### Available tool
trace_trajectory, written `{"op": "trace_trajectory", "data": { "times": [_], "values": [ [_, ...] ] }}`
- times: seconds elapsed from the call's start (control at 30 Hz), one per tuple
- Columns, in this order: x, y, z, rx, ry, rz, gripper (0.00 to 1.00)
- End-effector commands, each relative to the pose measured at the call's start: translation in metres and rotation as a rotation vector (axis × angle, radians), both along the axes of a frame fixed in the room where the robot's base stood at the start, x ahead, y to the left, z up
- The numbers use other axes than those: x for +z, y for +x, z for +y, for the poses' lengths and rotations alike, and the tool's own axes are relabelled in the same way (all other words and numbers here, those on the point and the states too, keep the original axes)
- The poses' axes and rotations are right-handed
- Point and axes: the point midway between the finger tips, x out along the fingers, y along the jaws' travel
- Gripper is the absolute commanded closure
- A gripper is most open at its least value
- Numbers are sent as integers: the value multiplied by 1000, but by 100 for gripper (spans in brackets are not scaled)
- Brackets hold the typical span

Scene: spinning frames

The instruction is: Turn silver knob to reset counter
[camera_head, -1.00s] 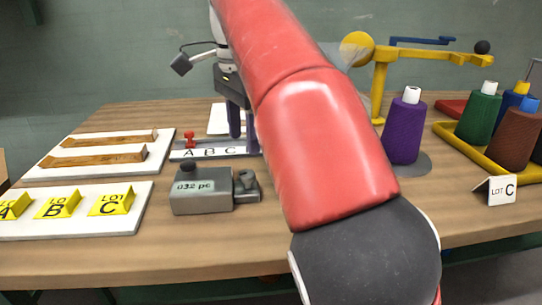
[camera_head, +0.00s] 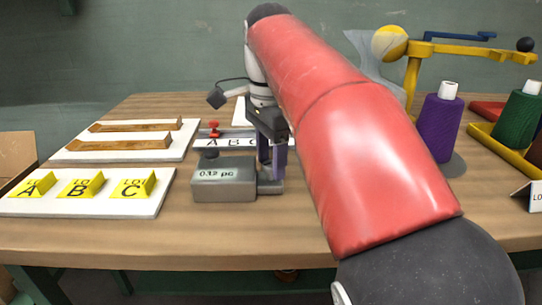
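The counter (camera_head: 224,189) is a grey box with a small display reading about 032 pc, standing mid-table. A dark round button (camera_head: 210,153) sits on its top. The silver knob (camera_head: 270,187) is at the counter's right end, partly hidden by my fingers. My gripper (camera_head: 273,172) points straight down at the knob, its two purple-tinted fingers apart with a gap between them. The fingertips reach down to about the knob's height. Whether they touch it cannot be told from this view.
A white board with an A B C strip (camera_head: 222,142) and red stamp (camera_head: 213,129) stands just behind the counter. Yellow lot signs on a board (camera_head: 140,208) lie left. A purple cone (camera_head: 440,125) and yellow stand (camera_head: 411,85) are right. The table front is bare.

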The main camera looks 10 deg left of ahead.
Motion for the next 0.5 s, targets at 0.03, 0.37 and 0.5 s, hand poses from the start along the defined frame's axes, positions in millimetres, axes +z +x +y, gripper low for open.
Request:
{"op": "trace_trajectory", "data": {
  "times": [0.03, 0.37, 0.5],
  "values": [
    [0, 0, 0, 0, 0, 0, 61],
    [0, 0, 0, -1, 0, 0, 94],
    [1, 0, 0, -20, 0, 1, 94]
  ]
}}
